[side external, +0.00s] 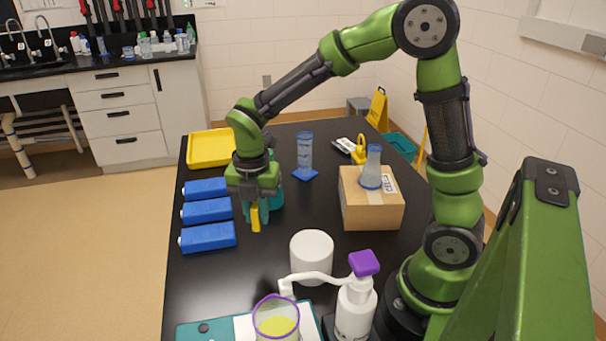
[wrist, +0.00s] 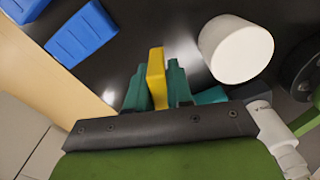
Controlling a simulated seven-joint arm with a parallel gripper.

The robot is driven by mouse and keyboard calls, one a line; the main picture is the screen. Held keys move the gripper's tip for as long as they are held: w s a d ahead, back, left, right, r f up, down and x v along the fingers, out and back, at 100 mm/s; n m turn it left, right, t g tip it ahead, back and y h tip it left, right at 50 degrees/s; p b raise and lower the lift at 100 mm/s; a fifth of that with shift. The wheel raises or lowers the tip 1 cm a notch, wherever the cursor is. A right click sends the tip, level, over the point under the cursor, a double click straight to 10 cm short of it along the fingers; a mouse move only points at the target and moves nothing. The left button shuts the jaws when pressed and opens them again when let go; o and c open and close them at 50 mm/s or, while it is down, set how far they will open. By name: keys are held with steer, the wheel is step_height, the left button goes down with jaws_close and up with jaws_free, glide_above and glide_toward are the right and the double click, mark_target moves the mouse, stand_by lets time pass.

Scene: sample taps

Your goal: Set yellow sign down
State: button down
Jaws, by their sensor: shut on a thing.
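My gripper (side external: 256,212) points down over the left-middle part of the black table, to the right of the blue bottles. It is shut on a narrow yellow piece, which I take to be the yellow sign (side external: 256,220). In the wrist view the yellow sign (wrist: 156,75) stands between the two teal fingers (wrist: 157,88) and reaches past their tips. Most of its shape is hidden by the fingers. I cannot tell whether its lower end touches the table.
Several blue bottles (side external: 208,211) lie to the left, with a yellow tray (side external: 210,148) behind. A white cylinder (side external: 311,257) stands in front right. A cardboard box (side external: 371,208) carries a flask (side external: 372,168). A blue-based cylinder (side external: 305,155) stands behind.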

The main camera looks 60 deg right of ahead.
steer(key=w+d+m, duration=0.1)
steer(key=d, duration=0.9)
step_height(320, 180, down, 10)
steer(key=shift+w+a+r, duration=0.15)
steer(key=shift+r, duration=0.05)
steer(key=c, duration=1)
jaws_free()
steer(key=shift+f, duration=0.15)
